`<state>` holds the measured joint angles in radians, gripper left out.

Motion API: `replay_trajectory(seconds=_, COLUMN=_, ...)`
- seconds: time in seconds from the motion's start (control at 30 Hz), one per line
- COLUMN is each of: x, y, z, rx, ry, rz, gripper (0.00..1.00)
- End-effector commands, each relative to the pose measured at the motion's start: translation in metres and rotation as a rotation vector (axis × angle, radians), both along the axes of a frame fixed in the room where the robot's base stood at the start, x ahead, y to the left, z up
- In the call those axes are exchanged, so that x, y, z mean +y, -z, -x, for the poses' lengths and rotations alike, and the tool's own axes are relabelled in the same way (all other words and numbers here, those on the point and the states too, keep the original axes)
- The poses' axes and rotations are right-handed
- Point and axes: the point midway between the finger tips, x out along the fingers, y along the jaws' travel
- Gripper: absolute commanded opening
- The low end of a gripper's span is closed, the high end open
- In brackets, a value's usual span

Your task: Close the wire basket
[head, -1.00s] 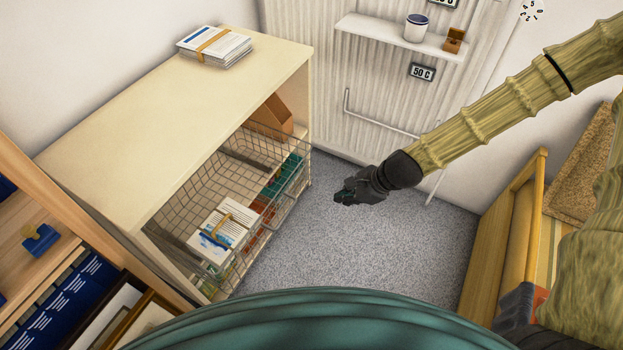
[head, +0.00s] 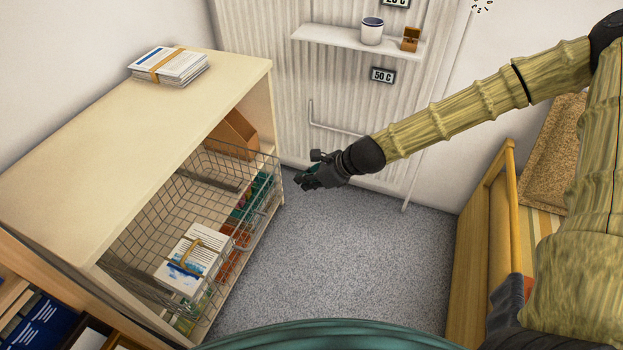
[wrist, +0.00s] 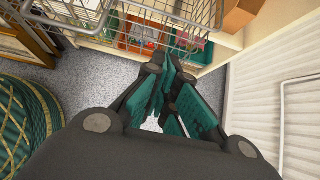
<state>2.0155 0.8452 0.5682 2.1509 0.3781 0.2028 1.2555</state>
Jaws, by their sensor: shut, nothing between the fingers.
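The wire basket (head: 160,215) is pulled out from the front of a cream cabinet and stands open, with a bundle of prints or papers (head: 193,255) held by a tan band inside it. In the wrist view the wire basket (wrist: 168,22) shows along the top edge, with its front handle bar above the fingers. My gripper (head: 308,170) is shut and empty, in the air to the right of the basket and apart from it. The gripper also shows in the wrist view (wrist: 172,75) with its teal finger pads close together.
The cream cabinet (head: 120,110) carries a banded paper stack (head: 168,66) on top. Coloured boxes stand on a lower shelf beneath the basket. A wall shelf (head: 345,42) holds a white cup and a small wooden box. Grey floor (head: 310,260) is free right of the basket.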

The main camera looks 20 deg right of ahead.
Motion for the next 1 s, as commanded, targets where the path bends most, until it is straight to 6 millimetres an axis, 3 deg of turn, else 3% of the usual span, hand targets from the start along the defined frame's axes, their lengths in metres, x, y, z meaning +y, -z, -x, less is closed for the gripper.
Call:
replay_trajectory(seconds=0.43, x=0.032, y=0.042, z=-0.023, rx=0.001, ry=-0.001, rz=0.000, gripper=0.00)
replay_trajectory(seconds=0.7, x=0.056, y=0.039, z=-0.040, rx=0.000, ry=-0.001, rz=0.001, gripper=0.00)
replay_trajectory(seconds=1.0, x=0.064, y=0.039, z=-0.046, rx=-0.001, ry=-0.001, rz=0.000, gripper=0.00)
